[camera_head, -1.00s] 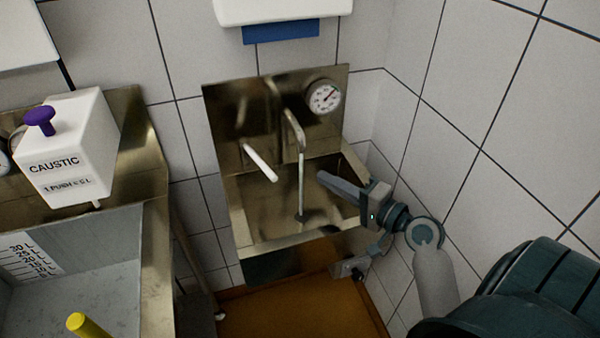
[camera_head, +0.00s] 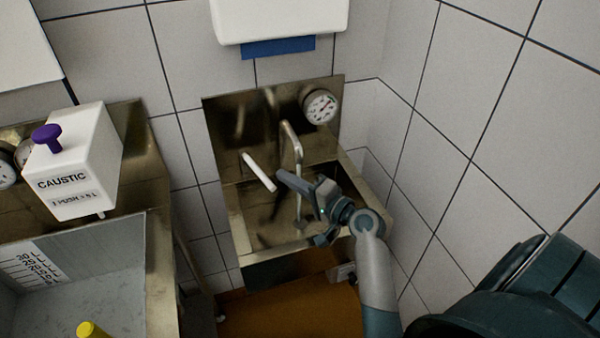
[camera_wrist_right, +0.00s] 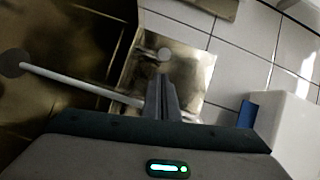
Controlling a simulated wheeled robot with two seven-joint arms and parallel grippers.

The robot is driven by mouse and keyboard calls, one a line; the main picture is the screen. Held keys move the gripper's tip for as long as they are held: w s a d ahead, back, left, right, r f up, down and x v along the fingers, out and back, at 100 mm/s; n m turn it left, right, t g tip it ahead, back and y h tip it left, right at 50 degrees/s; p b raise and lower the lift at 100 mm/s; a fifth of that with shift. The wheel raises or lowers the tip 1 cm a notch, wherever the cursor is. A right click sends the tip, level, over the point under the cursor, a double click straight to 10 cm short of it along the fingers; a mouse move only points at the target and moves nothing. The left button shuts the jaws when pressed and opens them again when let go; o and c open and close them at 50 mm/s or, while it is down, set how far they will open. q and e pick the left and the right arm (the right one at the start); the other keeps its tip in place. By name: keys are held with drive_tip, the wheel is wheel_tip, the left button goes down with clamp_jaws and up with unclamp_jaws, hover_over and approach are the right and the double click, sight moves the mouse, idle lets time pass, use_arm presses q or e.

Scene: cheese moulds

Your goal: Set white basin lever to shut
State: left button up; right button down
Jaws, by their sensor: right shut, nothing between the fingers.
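The white lever (camera_head: 259,172) sticks out from the steel back panel of the basin (camera_head: 235,212), slanting down to the right. It also shows as a long white rod in the right wrist view (camera_wrist_right: 80,84). The curved spout (camera_head: 297,150) is just right of it, with a thin pale streak below it that looks like running water. My right gripper (camera_head: 281,175) is shut and empty. Its fingertips are in front of the basin, close to the right of the lever's free end; contact cannot be told. My left gripper is not in view.
A round gauge (camera_head: 320,105) sits on the panel's upper right. A white dispenser with a blue strip (camera_head: 278,47) hangs above. The caustic box (camera_head: 75,165) and a grey sink (camera_head: 90,265) are at left. A tiled wall (camera_head: 450,120) closes the right side.

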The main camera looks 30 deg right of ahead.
drive_tip(key=shift+a+f, duration=0.15)
drive_tip(key=shift+a, duration=0.6)
drive_tip(key=shift+s+a, duration=0.1)
drive_tip(key=a+p, duration=0.2)
drive_tip(key=a, duration=0.2)
drive_tip(key=shift+s+a+f, duration=0.1)
drive_tip(key=shift+a, duration=0.35)
